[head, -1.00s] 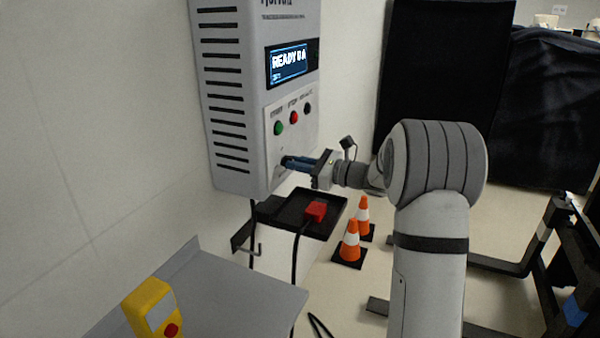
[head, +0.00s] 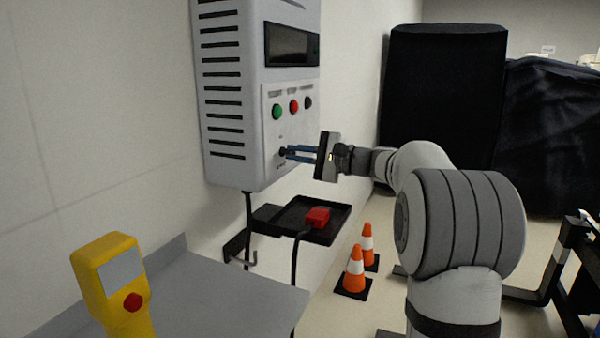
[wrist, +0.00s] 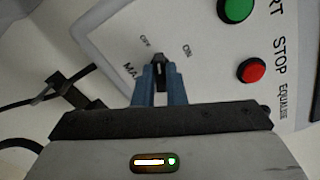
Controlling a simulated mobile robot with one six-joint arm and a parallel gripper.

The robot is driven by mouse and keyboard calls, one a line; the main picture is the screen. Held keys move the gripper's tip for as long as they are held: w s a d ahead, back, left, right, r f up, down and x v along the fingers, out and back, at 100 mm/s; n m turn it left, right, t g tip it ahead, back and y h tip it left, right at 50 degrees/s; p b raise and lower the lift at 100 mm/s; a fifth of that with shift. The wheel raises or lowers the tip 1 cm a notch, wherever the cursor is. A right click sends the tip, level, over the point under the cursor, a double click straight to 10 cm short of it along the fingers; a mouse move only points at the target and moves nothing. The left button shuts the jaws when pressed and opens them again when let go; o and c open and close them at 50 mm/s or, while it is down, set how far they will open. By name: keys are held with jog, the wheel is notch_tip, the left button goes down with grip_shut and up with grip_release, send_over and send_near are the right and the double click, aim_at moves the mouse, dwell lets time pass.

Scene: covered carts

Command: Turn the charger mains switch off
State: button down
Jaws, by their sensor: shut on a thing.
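The grey charger box (head: 226,95) hangs on the wall at the upper left in the head view. Its display (head: 292,44) is dark. The black mains switch (wrist: 159,68) is a rotary knob on the box's lower front panel, marked OFF and ON. My gripper (head: 290,153) is at the panel, its blue fingers shut on the knob. In the wrist view the fingers (wrist: 159,82) sit on both sides of the knob. The knob's tip points up between the two labels, seemingly nearer OFF; its exact setting is partly hidden by the fingers.
A black tray (head: 268,218) below holds a red connector (head: 317,217) with a cable. A yellow handheld device (head: 110,285) stands on a grey shelf. Orange cones (head: 355,268) stand on the floor.

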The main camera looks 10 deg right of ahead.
jog(key=n+b, duration=0.2)
jog(key=f+n+b, duration=0.1)
jog(key=b, duration=0.1)
jog(key=shift+a+n, duration=0.1)
jog(key=shift+n, duration=0.3)
jog(key=shift+r+n+b, duration=0.1)
jog(key=shift+n+b, duration=0.4)
jog(key=shift+b, duration=0.3)
jog(key=shift+r, duration=0.1)
jog(key=c, duration=1.5)
grip_release()
jog(key=shift+r, duration=0.15)
jog(key=v, duration=0.8)
jog(key=shift+a+p, duration=0.1)
jog(key=shift+p, duration=0.2)
